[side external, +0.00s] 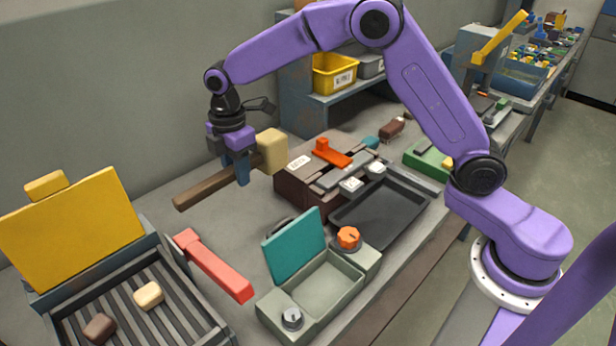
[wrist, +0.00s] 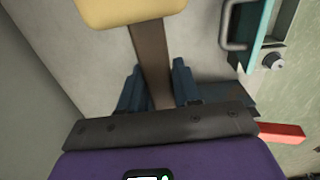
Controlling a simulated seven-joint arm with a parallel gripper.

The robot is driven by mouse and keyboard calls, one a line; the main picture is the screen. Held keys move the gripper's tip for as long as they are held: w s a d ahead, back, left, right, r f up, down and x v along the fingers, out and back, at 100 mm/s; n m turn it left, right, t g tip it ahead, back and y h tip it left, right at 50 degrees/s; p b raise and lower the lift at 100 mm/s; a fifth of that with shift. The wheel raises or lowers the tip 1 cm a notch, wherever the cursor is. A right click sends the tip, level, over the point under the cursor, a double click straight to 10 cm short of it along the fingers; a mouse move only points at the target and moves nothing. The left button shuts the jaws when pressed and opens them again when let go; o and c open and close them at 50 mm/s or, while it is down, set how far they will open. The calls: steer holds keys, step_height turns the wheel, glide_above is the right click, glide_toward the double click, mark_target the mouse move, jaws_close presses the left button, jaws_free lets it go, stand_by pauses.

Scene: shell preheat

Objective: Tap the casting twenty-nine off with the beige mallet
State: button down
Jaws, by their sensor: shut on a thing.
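The beige mallet has a beige block head (side external: 271,150) and a brown wooden handle (side external: 205,187). My gripper (side external: 242,178) is shut on the handle just behind the head and holds the mallet above the bench, left of a dark brown moulding box (side external: 288,187). In the wrist view the handle (wrist: 149,55) lies between the fingers of my gripper (wrist: 156,80), and the head (wrist: 128,10) is cut by the top edge. I cannot tell which piece is casting twenty-nine; the box's small label (side external: 299,162) is too small to read.
An empty black tray (side external: 385,215) lies before the box. A grey-green box with a raised teal lid (side external: 295,246) stands at front centre. A slatted grill with a yellow lid (side external: 70,235) is at left, beside a red bar (side external: 213,265). A shelf with a yellow bin (side external: 334,74) stands behind.

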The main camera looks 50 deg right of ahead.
steer(key=s+d+r+n, duration=0.2)
steer(key=s+d+r, duration=0.1)
steer(key=s+d, duration=0.55)
steer(key=s+d+r+n, duration=0.2)
steer(key=s+d, duration=0.5)
steer(key=s, duration=0.2)
steer(key=shift+f, duration=2.8)
steer(key=shift+f, duration=0.1)
